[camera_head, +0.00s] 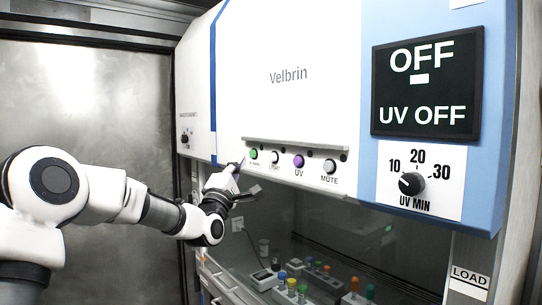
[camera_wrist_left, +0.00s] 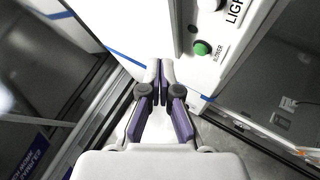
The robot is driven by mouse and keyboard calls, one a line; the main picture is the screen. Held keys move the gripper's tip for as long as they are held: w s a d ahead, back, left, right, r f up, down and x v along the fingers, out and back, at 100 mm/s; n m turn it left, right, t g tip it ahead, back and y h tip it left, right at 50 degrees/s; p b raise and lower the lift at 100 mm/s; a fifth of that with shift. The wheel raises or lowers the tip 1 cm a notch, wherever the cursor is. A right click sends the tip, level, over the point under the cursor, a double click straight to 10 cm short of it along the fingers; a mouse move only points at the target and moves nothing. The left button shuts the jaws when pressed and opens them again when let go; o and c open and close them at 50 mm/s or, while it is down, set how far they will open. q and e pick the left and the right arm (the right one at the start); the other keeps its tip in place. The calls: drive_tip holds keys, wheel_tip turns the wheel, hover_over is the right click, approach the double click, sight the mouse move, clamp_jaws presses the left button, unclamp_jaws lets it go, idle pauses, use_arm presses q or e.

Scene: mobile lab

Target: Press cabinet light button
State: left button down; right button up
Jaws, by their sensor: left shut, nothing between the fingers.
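The light button (camera_head: 275,157) is a pale round button on the white cabinet front. It sits between the green blower button (camera_head: 253,154) and the purple UV button (camera_head: 298,161). In the left wrist view the light button (camera_wrist_left: 208,4) shows at the top edge, above the green button (camera_wrist_left: 202,48). My left gripper (camera_head: 238,169) is shut and empty, just left of and below the green button. Its closed fingertips (camera_wrist_left: 160,66) point toward the lower white panel, left of the buttons; whether they touch it I cannot tell. My right gripper is out of view.
A mute button (camera_head: 329,166) sits right of the UV button, and a ledge (camera_head: 295,145) runs above the row. A display (camera_head: 426,82) and a timer knob (camera_head: 411,184) are at right. Below, behind glass, stand several coloured-capped items (camera_head: 292,284).

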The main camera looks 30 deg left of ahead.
sight(273, 157)
use_arm(q)
drive_tip(key=w+d+p, duration=0.2)
drive_tip(key=w, duration=0.4)
drive_tip(key=shift+w+d, duration=0.3)
drive_tip(key=shift+d, duration=0.1)
idle(1.0)
drive_tip(key=shift+w+d, duration=0.2)
drive_tip(key=shift+w, duration=0.2)
